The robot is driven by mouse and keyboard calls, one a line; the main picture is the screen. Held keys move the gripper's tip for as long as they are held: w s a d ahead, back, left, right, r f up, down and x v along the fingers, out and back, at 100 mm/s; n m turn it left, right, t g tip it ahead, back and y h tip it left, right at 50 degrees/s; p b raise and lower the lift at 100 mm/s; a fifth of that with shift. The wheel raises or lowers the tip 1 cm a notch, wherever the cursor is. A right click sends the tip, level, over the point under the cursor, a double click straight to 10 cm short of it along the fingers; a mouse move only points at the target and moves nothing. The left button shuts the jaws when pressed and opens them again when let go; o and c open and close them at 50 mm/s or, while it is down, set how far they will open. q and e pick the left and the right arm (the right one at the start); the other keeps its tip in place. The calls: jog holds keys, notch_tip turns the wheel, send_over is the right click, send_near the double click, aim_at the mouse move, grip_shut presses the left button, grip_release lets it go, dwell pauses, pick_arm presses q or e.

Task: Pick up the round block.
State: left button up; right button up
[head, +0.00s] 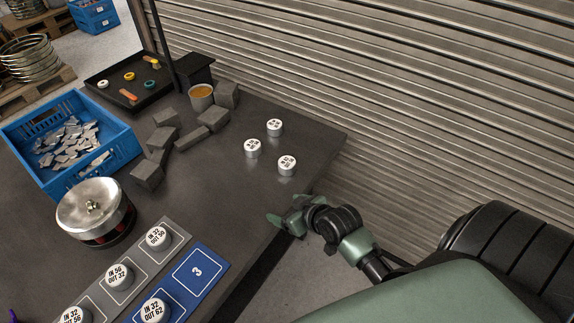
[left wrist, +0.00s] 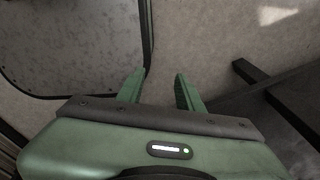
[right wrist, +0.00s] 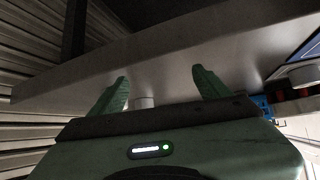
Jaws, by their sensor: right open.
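Three round blocks with white labelled tops stand loose on the dark table in the head view: a far one (head: 274,128), a left one (head: 252,148) and a near right one (head: 287,166). My right gripper (head: 283,212) is open and empty at the table's right edge, nearest the near right block and apart from it. In the right wrist view a pale round block (right wrist: 144,103) shows between the spread fingers (right wrist: 160,78), partly hidden by the gripper body. My left gripper (left wrist: 158,76) is open and empty over the floor in the left wrist view.
More labelled round blocks (head: 119,277) stand on a grey mat and a blue mat (head: 197,272) at the front. A metal pot (head: 95,211), grey blocks (head: 147,176), a blue crate (head: 118,143) and a black tray (head: 108,98) lie left. A ribbed shutter (head: 400,110) stands behind.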

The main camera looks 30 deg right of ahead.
aim_at(289, 164)
jog(key=w+d+t, duration=0.1)
jog(key=w+d, duration=0.1)
jog(key=d, duration=0.1)
jog(key=w+d+r+m+t+h, duration=0.1)
jog(key=w+d, duration=0.2)
jog(key=w+d+r+m+t+h, duration=0.1)
jog(key=w+d, duration=0.1)
jog(key=d, duration=0.1)
jog(key=shift+w+t, duration=0.3)
jog(key=shift+w+d+f, duration=0.15)
jog(key=shift+w+d, duration=0.05)
jog(key=shift+w, duration=0.3)
jog(key=shift+w+d+f, duration=0.1)
jog(key=shift+w+d, duration=0.1)
jog(key=shift+w, duration=0.25)
jog(key=x, duration=0.5)
jog(key=shift+w+a+f+p, duration=0.2)
jog(key=shift+w+f+p, duration=0.1)
jog(key=shift+f+p, duration=0.05)
jog(key=shift+s, duration=0.1)
jog(key=c, duration=1.5)
jog(key=shift+r, duration=0.1)
jog(key=shift+c, duration=0.9)
